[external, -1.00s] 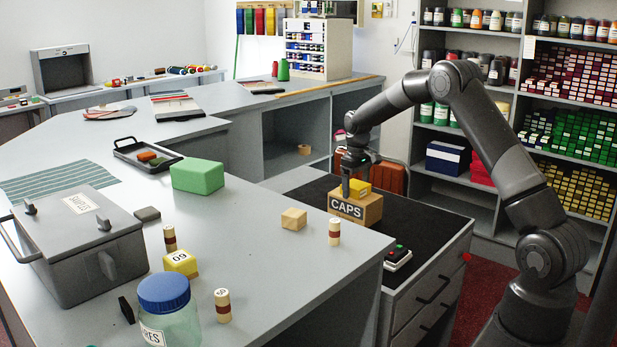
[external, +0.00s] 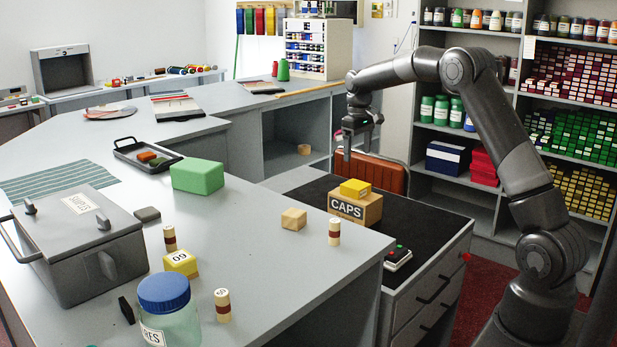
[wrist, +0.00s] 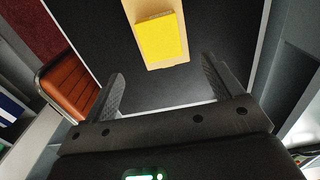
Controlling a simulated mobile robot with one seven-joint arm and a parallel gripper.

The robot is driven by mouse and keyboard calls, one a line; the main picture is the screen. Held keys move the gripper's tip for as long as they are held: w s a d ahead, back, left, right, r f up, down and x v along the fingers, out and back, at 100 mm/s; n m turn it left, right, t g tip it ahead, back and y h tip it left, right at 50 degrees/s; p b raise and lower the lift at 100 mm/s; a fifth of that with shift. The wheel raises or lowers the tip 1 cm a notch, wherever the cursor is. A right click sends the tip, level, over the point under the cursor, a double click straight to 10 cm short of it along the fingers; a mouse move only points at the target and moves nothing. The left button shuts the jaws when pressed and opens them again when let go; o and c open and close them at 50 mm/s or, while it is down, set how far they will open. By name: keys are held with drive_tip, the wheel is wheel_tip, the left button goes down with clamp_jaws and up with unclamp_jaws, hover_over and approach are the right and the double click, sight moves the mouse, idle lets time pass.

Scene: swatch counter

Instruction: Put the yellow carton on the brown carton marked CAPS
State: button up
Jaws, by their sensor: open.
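The yellow carton (external: 355,188) lies flat on top of the brown carton marked CAPS (external: 347,207), on the black top of the drawer unit. In the wrist view the yellow carton (wrist: 161,38) rests on the brown carton (wrist: 181,61), ahead of the fingers and apart from them. My gripper (external: 358,153) is open and empty, raised above and behind the cartons. Its two spread fingers show in the wrist view (wrist: 165,90) with nothing between them.
An orange-brown chair back (external: 380,174) stands behind the drawer unit. On the grey counter at left are a wooden cube (external: 294,219), a green block (external: 198,176) and a striped peg (external: 334,232).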

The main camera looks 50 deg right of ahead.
drive_tip(key=s+a+r+t, duration=0.1)
drive_tip(key=s+a+r, duration=0.6)
drive_tip(key=s, duration=0.2)
drive_tip(key=s+a+r+t, duration=0.2)
drive_tip(key=s+a+r, duration=0.5)
drive_tip(key=s, duration=0.2)
drive_tip(key=s+a+f+t, duration=0.1)
drive_tip(key=s+a+f, duration=0.1)
drive_tip(key=s, duration=0.9)
drive_tip(key=s+a+f+t, duration=0.1)
drive_tip(key=s+a, duration=0.4)
drive_tip(key=s, duration=0.6)
drive_tip(key=shift+f+t, duration=0.3)
drive_tip(key=shift+f, duration=0.15)
